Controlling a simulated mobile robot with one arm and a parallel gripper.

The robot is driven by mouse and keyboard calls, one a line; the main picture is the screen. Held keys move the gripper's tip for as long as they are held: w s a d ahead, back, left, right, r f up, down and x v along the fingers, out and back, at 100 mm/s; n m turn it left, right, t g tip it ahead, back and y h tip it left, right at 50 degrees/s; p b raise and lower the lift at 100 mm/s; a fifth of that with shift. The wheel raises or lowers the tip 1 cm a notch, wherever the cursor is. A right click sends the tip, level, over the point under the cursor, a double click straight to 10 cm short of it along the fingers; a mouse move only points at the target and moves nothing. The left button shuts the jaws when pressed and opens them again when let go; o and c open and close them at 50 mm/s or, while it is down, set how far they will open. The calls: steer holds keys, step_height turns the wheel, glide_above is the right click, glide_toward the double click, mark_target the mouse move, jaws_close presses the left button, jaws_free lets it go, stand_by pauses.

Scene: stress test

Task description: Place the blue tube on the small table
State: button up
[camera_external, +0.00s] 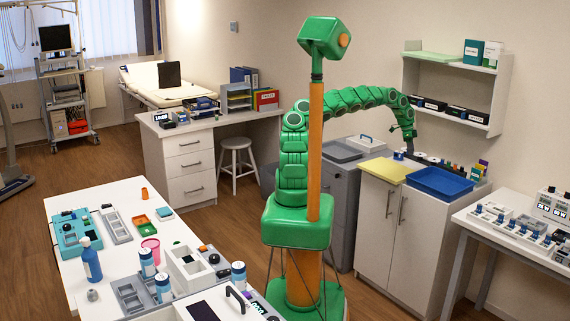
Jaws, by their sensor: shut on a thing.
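My gripper (409,147), at the end of the green arm, points down over the back of the white cabinet top, behind the yellow board and blue tray. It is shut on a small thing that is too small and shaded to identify. A small blue item (398,155) shows just left of the jaws; I cannot tell if it is a tube or touches the gripper. A white table (115,260) stands at the front left and another (500,235) at the right edge; I cannot tell which is the small table.
A yellow board (384,170) and a blue tray (436,182) lie on the cabinet top. Small bottles and items line its back. A wall shelf (455,63) hangs above, right of my gripper. The left table is crowded at its front. Wooden floor is open at left.

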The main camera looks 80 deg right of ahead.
steer(key=shift+w+a+r, duration=0.35)
steer(key=shift+w+a, duration=0.25)
